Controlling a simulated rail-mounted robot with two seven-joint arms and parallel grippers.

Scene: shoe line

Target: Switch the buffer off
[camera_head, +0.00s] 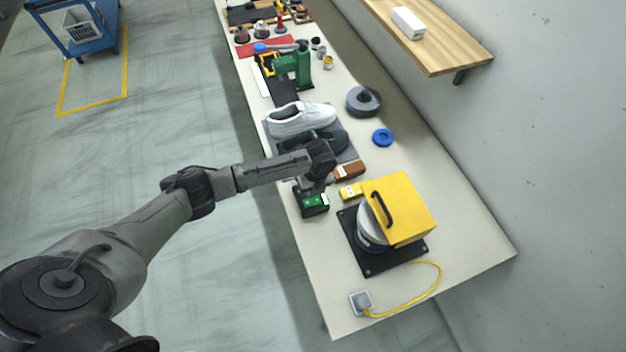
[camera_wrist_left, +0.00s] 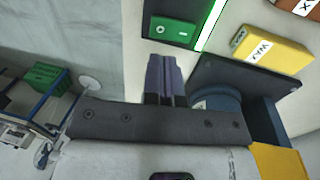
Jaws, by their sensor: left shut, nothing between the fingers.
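The buffer has a yellow hood (camera_head: 399,208) and a grey wheel (camera_head: 371,226) on a black base plate (camera_head: 374,265). A green switch box (camera_head: 313,202) sits to its left near the table's front edge. In the left wrist view the green switch face (camera_wrist_left: 172,31) shows a round mark and a dash, with a bright green strip (camera_wrist_left: 212,25) beside it. My left gripper (camera_head: 307,187) is shut and empty, right by the switch box. In the left wrist view its fingertips (camera_wrist_left: 163,62) are just below the switch face; I cannot tell whether they touch it.
A yellow wax block (camera_head: 351,191) and a brown block (camera_head: 349,171) lie between the buffer and the shoes. A white shoe (camera_head: 299,119) and a dark shoe (camera_head: 335,138) lie behind my gripper. A yellow cable (camera_head: 427,287) runs to a socket box (camera_head: 361,301) at the near end.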

